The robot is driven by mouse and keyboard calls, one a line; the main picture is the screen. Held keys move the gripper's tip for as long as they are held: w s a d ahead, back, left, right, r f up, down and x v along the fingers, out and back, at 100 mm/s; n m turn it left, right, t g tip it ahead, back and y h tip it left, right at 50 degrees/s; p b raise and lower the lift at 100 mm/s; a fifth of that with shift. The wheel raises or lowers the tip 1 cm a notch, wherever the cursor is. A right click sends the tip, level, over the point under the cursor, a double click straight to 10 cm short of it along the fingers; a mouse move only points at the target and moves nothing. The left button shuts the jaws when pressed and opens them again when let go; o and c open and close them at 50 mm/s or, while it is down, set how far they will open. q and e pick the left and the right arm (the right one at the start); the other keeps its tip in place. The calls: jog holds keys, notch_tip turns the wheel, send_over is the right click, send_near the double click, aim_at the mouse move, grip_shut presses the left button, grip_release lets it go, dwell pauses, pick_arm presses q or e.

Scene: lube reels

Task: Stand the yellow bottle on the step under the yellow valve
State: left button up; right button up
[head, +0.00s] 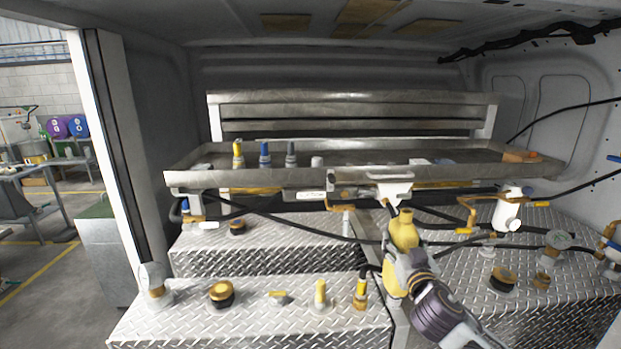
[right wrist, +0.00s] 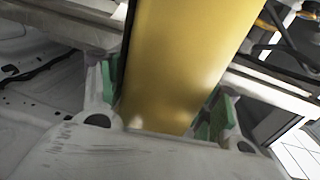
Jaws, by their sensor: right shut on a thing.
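The yellow bottle (head: 401,232) is held roughly upright, right of centre in the head view, in front of the tray's front edge. My right gripper (head: 408,268) is shut on its body from the lower right. In the right wrist view the yellow bottle (right wrist: 190,65) fills the space between the green-padded fingers of my right gripper (right wrist: 160,105). A yellow-topped fitting (head: 238,152) stands at the left of the tray, beside a blue one and a grey one. I cannot tell if it is the yellow valve. The diamond-plate step (head: 215,255) lies below it. My left gripper is not in view.
A long metal tray (head: 450,175) spans the back above the steps. The front step (head: 180,325) carries several brass and yellow fittings. A right-hand plate surface (head: 450,265) holds more fittings.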

jog(key=s+a+f, duration=0.1)
jog(key=s+f, duration=0.4)
jog(key=f, duration=0.4)
jog(key=s+a+f, duration=0.1)
jog(key=s+f, duration=0.4)
jog(key=f, duration=0.5)
jog(key=shift+a+f+y, duration=0.15)
jog(key=shift+f+y, duration=0.1)
jog(key=shift+y, duration=0.05)
jog(key=shift+s, duration=0.1)
jog(key=shift+a, duration=0.1)
dwell(0.7)
jog(key=shift+s+a+r+n+y, duration=0.1)
jog(key=shift+a+r+n+y, duration=0.1)
jog(key=shift+a+n+y, duration=0.3)
jog(key=shift+a+r+n+y, duration=0.2)
jog(key=shift+a+n+y, duration=0.1)
jog(key=shift+a+y, duration=0.35)
jog(key=shift+s, duration=0.1)
